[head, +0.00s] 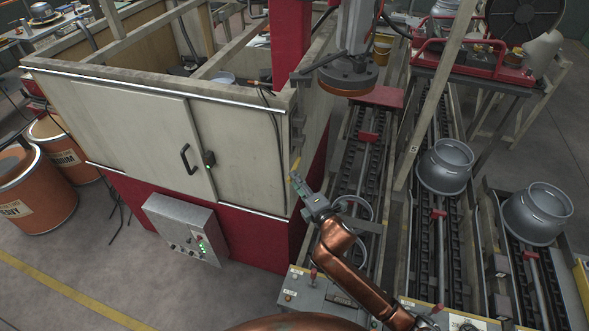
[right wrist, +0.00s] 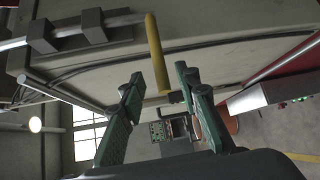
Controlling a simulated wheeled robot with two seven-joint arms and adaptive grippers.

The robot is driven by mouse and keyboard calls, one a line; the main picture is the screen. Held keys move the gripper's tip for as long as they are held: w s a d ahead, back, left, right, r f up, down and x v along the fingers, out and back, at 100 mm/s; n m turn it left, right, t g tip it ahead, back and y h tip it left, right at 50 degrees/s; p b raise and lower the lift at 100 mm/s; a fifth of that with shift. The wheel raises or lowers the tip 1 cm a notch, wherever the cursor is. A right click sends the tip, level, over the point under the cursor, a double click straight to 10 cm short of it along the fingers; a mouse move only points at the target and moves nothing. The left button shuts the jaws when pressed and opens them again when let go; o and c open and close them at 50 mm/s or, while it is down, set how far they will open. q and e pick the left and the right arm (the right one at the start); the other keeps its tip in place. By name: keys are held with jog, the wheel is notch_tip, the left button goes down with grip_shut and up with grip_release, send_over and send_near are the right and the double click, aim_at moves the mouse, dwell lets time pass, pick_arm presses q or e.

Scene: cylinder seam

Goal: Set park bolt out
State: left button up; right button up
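In the right wrist view, a bolt shows as a pale metal bar (right wrist: 122,22) running through black brackets (right wrist: 62,30) on the enclosure's face. A yellow handle (right wrist: 156,55) sticks out from the bar. My right gripper (right wrist: 160,92) is open, with its green fingers on either side of the handle's free end. I cannot tell whether either finger touches it. In the head view, my right gripper (head: 298,182) is at the enclosure's front right corner, and the bolt is too small to make out there. My left gripper is not in view.
The pale enclosure (head: 130,115) has a door with a black handle (head: 187,158). A grey control box (head: 183,229) hangs below it. Conveyor tracks with metal vessels (head: 444,168) run on the right. Orange drums (head: 40,192) stand at the left.

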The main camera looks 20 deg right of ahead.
jog(key=x, duration=0.4)
jog(key=shift+w+d+p, duration=0.2)
jog(key=shift+d+p, duration=0.15)
jog(key=shift+w, duration=0.3)
jog(key=shift+a, duration=0.1)
jog(key=shift+w+f, duration=0.1)
jog(key=shift+w, duration=0.05)
jog(key=c, duration=0.3)
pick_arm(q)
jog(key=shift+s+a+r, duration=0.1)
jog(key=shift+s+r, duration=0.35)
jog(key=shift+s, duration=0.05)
pick_arm(e)
grip_shut()
